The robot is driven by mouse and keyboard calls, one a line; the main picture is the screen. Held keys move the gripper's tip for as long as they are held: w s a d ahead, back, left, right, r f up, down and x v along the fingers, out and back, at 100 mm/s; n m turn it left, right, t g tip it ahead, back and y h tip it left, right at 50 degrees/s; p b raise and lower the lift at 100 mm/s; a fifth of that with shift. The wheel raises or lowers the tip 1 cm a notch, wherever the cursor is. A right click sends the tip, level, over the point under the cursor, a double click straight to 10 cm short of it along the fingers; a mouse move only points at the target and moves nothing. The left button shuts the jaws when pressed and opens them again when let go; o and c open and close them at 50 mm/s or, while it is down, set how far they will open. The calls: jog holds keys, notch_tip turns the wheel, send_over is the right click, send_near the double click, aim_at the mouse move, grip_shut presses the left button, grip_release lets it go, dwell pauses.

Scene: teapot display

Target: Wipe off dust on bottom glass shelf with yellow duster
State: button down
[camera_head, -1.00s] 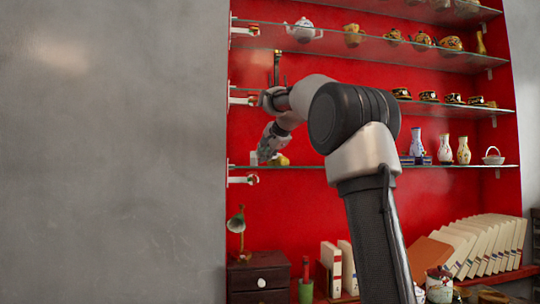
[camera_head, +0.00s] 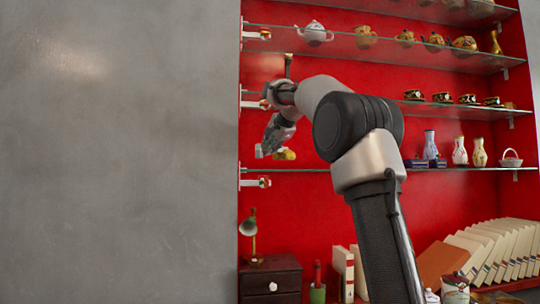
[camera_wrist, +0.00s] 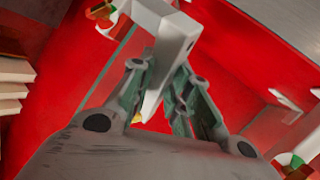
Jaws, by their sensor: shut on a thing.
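My gripper (camera_head: 271,143) hangs at the left end of the lowest glass shelf (camera_head: 315,170) and is shut on the yellow duster (camera_head: 286,155). The duster's yellow part shows just right of the fingers, a little above the shelf, apparently apart from it. In the wrist view my gripper (camera_wrist: 160,85) has a pale grey piece between its fingers, likely the duster's handle. Only a speck of yellow shows behind them. Dust on the shelf cannot be made out.
Several vases (camera_head: 459,151) and a white basket (camera_head: 511,159) stand on the shelf's right part. Cups (camera_head: 441,98) and teapots (camera_head: 315,33) fill the shelves above. Below are a dark drawer box (camera_head: 270,284), a lamp (camera_head: 248,229) and books (camera_head: 345,268). White brackets (camera_head: 255,183) edge the left.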

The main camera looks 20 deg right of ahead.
jog(key=shift+r, duration=1.1)
jog(key=shift+r, duration=0.1)
jog(key=shift+r, duration=1.45)
jog(key=shift+f, duration=0.1)
